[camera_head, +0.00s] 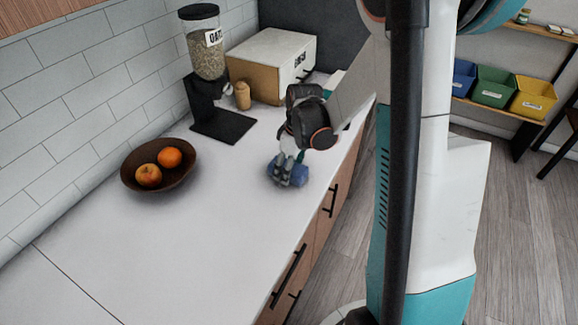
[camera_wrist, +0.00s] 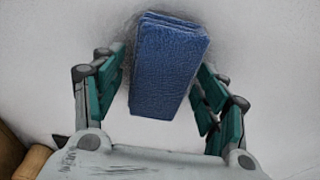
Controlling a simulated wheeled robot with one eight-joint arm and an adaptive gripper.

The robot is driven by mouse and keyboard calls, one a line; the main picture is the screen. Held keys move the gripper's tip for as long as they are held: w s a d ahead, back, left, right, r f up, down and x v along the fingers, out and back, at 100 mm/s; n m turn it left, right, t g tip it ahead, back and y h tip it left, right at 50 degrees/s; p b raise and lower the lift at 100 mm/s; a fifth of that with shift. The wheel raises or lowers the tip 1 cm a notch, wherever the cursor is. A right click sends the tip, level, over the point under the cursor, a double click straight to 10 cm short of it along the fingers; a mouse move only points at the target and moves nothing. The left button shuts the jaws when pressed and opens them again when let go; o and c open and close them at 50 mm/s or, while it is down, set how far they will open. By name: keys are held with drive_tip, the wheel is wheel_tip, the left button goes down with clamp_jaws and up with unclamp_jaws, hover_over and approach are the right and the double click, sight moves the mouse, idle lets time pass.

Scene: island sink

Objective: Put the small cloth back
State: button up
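A small folded blue cloth (camera_wrist: 168,68) lies on the white counter, filling most of the space between my fingers in the wrist view. In the head view the cloth (camera_head: 299,175) shows partly behind my gripper (camera_head: 286,170), near the counter's right edge. My gripper (camera_wrist: 163,60) points down, with one teal finger on each side of the cloth. The fingers are apart, and a narrow gap shows at the left finger. I cannot tell whether the right finger touches the cloth.
An oats dispenser (camera_head: 205,50), a small wooden jar (camera_head: 242,95) and a bread box (camera_head: 262,75) stand behind. Blue, green (camera_head: 493,87) and yellow bins sit on a shelf at right.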

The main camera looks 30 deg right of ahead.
sight(295, 168)
drive_tip(key=shift+r, duration=0.15)
wheel_tip(295, 168, up, 12)
drive_tip(key=s+d+p, duration=0.1)
drive_tip(key=p, duration=0.2)
drive_tip(key=shift+s, duration=0.3)
idle(0.3)
